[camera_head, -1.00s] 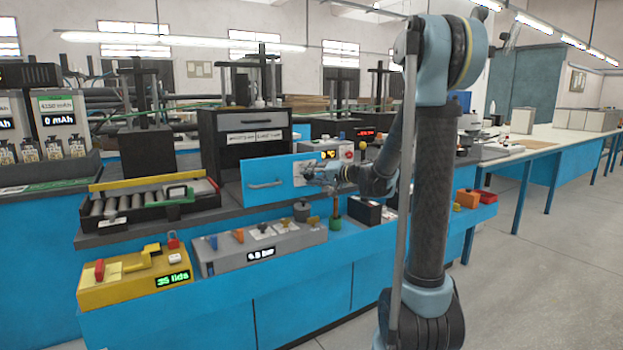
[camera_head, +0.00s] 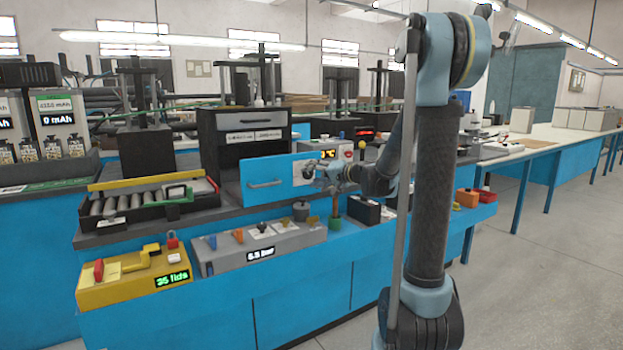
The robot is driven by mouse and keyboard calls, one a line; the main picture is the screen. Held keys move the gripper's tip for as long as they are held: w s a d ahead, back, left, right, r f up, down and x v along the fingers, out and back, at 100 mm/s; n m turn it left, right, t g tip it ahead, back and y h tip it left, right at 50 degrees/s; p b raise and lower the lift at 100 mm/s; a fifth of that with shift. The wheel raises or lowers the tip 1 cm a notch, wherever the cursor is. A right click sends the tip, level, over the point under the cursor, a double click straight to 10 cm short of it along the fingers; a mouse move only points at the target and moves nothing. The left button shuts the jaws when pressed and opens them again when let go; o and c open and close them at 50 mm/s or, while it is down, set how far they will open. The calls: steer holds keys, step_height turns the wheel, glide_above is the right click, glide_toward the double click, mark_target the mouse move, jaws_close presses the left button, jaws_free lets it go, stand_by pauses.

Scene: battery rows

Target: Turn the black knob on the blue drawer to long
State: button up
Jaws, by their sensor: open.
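The blue drawer (camera_head: 264,172) is the bright blue front with a grey bar handle (camera_head: 265,184), pulled out below the black cabinet. A pale label plate (camera_head: 298,166) sits at the right part of its front. My gripper (camera_head: 308,173) is at this plate, coming from the right, with its fingers open. The black knob cannot be made out; my gripper covers the spot in front of the plate. Whether my fingers touch anything cannot be told at this size.
Below stands a grey box (camera_head: 222,261) with coloured knobs and a display. A yellow box (camera_head: 125,292) reads "35 lids". A tray of cylinders (camera_head: 200,203) is left of the drawer. A green-based post (camera_head: 334,223) stands just below my gripper. The floor at right is clear.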

steer(key=v, duration=1)
steer(key=shift+s+d, duration=0.25)
steer(key=shift+d, duration=0.05)
steer(key=s+f+n+g+h, duration=0.1)
steer(key=s+f+g+h, duration=0.2)
steer(key=s+f, duration=0.5)
steer(key=s+d+f+g+h, duration=0.1)
steer(key=s+d+f+h, duration=0.2)
steer(key=s, duration=0.5)
steer(key=s+d+f+g+h, duration=0.1)
steer(key=s+d+f+h, duration=0.2)
steer(key=s, duration=0.6)
steer(key=s+d+f+g+h, duration=0.2)
steer(key=s+d+f+h, duration=0.1)
steer(key=s+d+f, duration=0.4)
steer(key=shift+s+d+n+h, duration=0.4)
steer(key=shift+s+d, duration=0.15)
steer(key=shift+s, duration=0.5)
